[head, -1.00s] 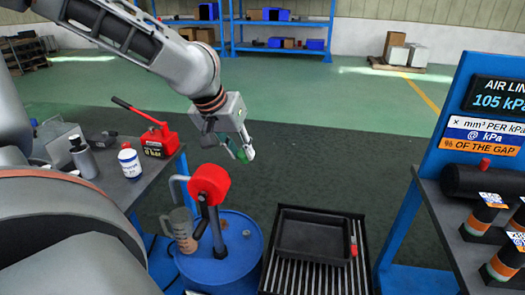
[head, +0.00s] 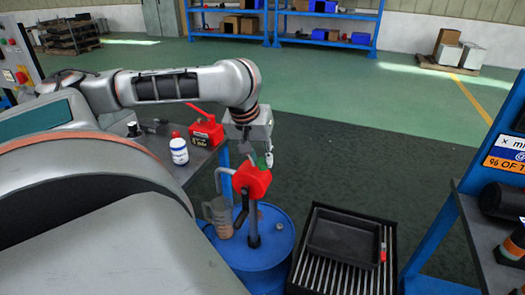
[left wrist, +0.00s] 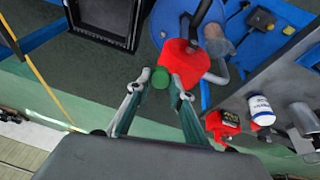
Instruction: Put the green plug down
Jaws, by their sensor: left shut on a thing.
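The green plug (left wrist: 160,77) is between the fingertips of my left gripper (left wrist: 157,88) in the left wrist view. The gripper is shut on it. In the head view my left gripper (head: 260,152) hangs over open floor just behind the red pump head (head: 252,180), and only a bit of green plug (head: 269,160) shows at its tip. In the left wrist view the red pump head (left wrist: 184,62) appears close beside the plug; whether they touch I cannot tell. My right gripper is not in view.
The pump stands on a blue drum (head: 272,262) with a measuring jug (head: 217,218) on its left. A black tray (head: 343,240) lies on a slatted stand to the right. A side table holds a white bottle (head: 179,150) and a red hand pump (head: 207,131).

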